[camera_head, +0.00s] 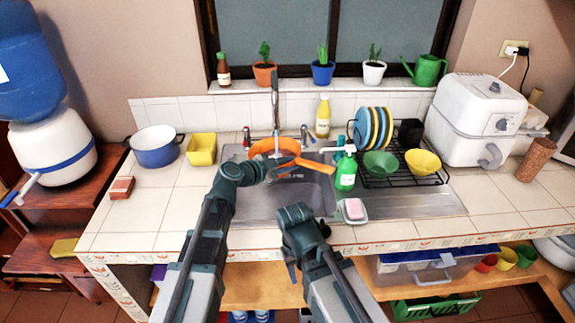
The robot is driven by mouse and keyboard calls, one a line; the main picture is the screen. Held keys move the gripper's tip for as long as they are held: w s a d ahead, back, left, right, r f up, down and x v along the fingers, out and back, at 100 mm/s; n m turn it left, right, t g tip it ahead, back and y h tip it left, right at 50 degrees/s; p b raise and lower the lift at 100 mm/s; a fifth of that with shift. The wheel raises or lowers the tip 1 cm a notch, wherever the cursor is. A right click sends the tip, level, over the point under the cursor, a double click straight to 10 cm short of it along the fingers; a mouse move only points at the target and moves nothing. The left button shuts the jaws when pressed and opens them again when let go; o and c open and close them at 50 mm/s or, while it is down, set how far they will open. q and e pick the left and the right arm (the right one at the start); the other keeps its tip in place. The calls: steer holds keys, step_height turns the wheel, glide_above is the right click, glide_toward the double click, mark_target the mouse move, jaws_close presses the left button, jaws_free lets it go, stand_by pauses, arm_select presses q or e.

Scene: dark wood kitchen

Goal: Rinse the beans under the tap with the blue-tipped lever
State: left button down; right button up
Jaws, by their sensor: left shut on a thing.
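An orange strainer (262,146) is over the sink (300,196), with its bowl below the tall grey tap (275,90). An orange handle (319,167) reaches to the right. My left gripper (284,166) is shut on the strainer at its near side. The beans cannot be made out inside the bowl. A lever with a blue tip (304,131) stands right of the tap. A lever with a red tip (246,133) stands left of it. Whether water runs is unclear. My right arm is bent in front of the counter edge; its gripper (291,268) is small and partly hidden.
Right of the sink stand a green soap bottle (346,172), a pink sponge in a dish (354,210) and a rack (405,178) with plates and bowls. A yellow bottle (323,117) stands behind. A blue pot (156,147) and yellow container (202,149) are at left.

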arm_select(q)
steer(key=shift+s+d, duration=0.1)
steer(key=shift+d, duration=0.1)
steer(key=shift+s+d, duration=0.1)
steer(key=shift+d, duration=0.3)
steer(key=shift+a, duration=0.2)
stand_by(0.4)
steer(key=shift+w+a, duration=0.2)
steer(key=shift+a, duration=0.2)
steer(key=shift+s+d, duration=0.1)
steer(key=shift+d, duration=0.05)
steer(key=shift+s+d, duration=0.1)
steer(key=shift+d, duration=0.35)
steer(key=shift+s, duration=0.15)
steer(key=s+a, duration=0.2)
steer(key=s, duration=0.5)
steer(key=shift+s+a, duration=0.2)
steer(key=shift+a, duration=0.05)
stand_by(0.5)
stand_by(1.4)
